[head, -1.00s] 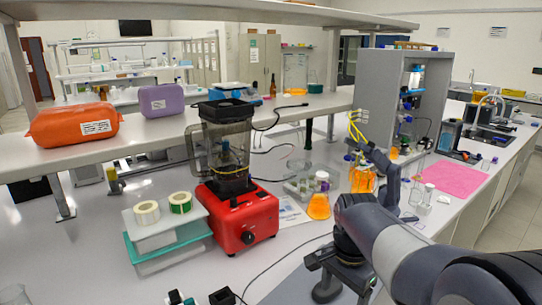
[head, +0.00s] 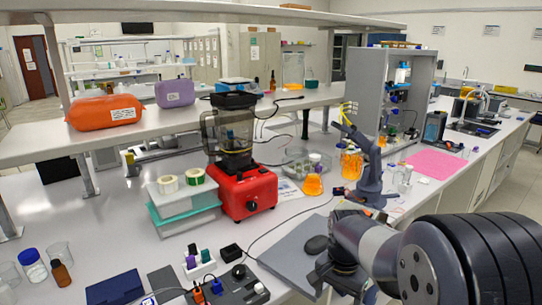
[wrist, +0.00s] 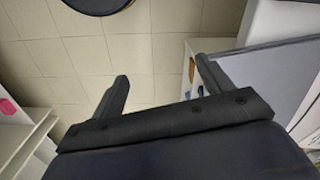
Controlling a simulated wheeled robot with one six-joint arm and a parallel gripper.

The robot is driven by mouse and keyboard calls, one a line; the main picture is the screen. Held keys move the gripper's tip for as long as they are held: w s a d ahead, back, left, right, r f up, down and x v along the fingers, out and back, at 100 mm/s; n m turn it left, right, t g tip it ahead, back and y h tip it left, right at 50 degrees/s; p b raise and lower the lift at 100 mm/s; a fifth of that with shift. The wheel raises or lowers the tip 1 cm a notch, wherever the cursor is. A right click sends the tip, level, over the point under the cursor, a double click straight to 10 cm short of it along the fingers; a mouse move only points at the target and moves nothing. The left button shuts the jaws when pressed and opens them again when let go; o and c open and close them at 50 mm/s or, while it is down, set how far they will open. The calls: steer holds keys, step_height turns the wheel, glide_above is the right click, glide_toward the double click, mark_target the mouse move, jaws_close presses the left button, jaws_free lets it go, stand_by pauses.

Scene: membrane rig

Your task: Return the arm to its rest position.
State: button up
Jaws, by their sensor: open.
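My arm (head: 455,265) fills the lower right of the head view, folded close to the camera over the front of the bench. The dark end of its grey link hangs above a grey mat (head: 292,262), and I cannot make out the fingertips there. In the wrist view my gripper (wrist: 162,70) is open. Its two dark fingers stand apart with nothing between them. Beyond them are pale floor tiles, with a dark round shape at the top.
A red blender (head: 245,192), trays with tape rolls (head: 185,208), and an orange flask (head: 313,184) stand on the bench. A blue-grey jointed stand (head: 370,170) is behind my arm. A pink mat (head: 437,163) lies right. A white cabinet (wrist: 25,130) shows in the wrist view.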

step_height(320, 180, down, 9)
steer(key=w+n+p, duration=0.1)
steer(key=w+n, duration=0.1)
steer(key=n, duration=0.3)
steer(key=shift+f+n+p, duration=0.2)
steer(key=shift+n+p, duration=0.1)
steer(key=shift+p, duration=0.05)
